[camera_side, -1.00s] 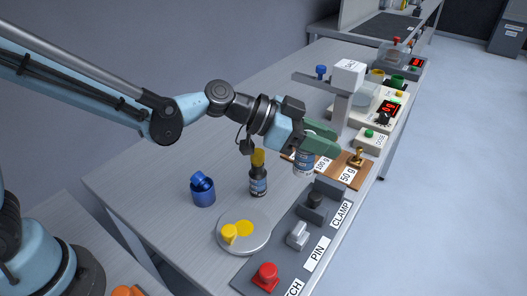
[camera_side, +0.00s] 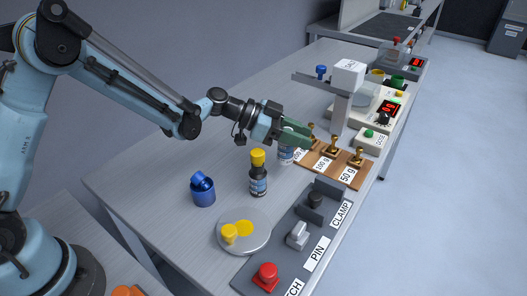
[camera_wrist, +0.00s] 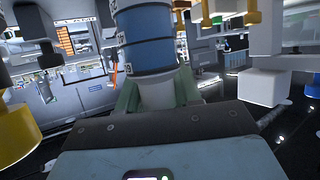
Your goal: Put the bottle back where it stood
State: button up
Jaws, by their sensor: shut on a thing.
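My gripper (camera_side: 298,134), with green fingers, is shut on a white bottle with a blue label (camera_side: 286,156). The fingers hide its upper part in the side view. I cannot tell whether its base touches the table. In the wrist view the bottle's blue label and pale bands (camera_wrist: 148,38) fill the top middle, between the green fingers (camera_wrist: 160,95). A dark bottle with a yellow cap (camera_side: 258,182) stands upright on the table, in front and to the left of the held bottle.
A wooden board (camera_side: 351,182) with brass weights lies close to the right of the held bottle. A blue cup (camera_side: 203,195), a round plate (camera_side: 262,240) with yellow pieces and a clamp panel (camera_side: 285,262) are nearer. The salt hopper (camera_side: 348,76) stands behind.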

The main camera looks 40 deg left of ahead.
jog(key=shift+f, duration=1.85)
jog(key=shift+f, duration=0.1)
jog(key=o, duration=1.1)
jog(key=shift+c, duration=0.2)
jog(key=v, duration=1.2)
